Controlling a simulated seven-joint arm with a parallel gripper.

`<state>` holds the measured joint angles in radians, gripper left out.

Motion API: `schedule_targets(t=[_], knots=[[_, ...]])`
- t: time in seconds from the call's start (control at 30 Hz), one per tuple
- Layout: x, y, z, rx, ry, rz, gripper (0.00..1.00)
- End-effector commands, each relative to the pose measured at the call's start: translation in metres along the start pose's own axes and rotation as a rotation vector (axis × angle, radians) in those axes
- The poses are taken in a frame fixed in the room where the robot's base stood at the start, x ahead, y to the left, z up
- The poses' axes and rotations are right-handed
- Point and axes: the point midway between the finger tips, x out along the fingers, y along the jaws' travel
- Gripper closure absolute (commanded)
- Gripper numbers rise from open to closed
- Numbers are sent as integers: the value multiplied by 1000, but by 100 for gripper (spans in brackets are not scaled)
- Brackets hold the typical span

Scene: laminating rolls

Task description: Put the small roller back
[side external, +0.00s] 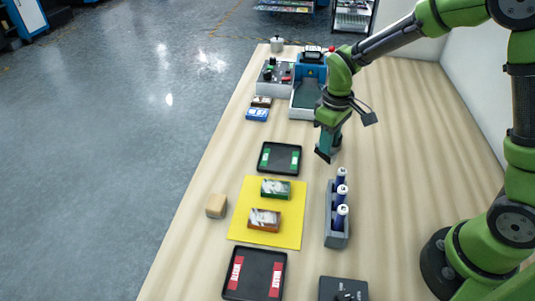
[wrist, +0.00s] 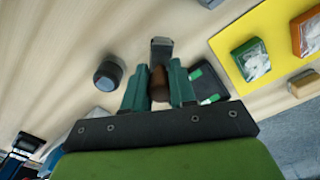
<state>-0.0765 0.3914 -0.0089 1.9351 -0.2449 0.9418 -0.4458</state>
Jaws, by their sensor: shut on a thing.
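My gripper (side external: 326,154) is above the table to the right of the green-marked tray in the side view. In the wrist view, my gripper's (wrist: 158,88) teal fingers are shut on a brown handle, with a grey head (wrist: 162,48) beyond it; this looks like the small roller (wrist: 158,77). The fingers and arm hide the held tool in the side view. A dark, round, cup-like piece (wrist: 108,75) stands on the table beside the gripper in the wrist view. I cannot tell whether it is the roller's holder.
A black tray (side external: 261,158) with green marks, a yellow mat (side external: 240,222) with two boxes, and a wooden block (side external: 216,206) lie left. A grey rack (side external: 337,241) holds upright blue-and-white cylinders. A red-marked tray (side external: 255,277) is nearest. A blue machine (side external: 312,72) stands behind. Table is clear right.

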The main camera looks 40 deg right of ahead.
Motion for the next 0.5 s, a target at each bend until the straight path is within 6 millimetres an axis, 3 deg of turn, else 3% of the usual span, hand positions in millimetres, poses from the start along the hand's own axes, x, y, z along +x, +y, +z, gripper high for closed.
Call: schedule_targets(t=[0.17,0.5], knots=[[27,-1,3,1,-8,-2,100],[30,-1,3,2,-5,-2,100]])
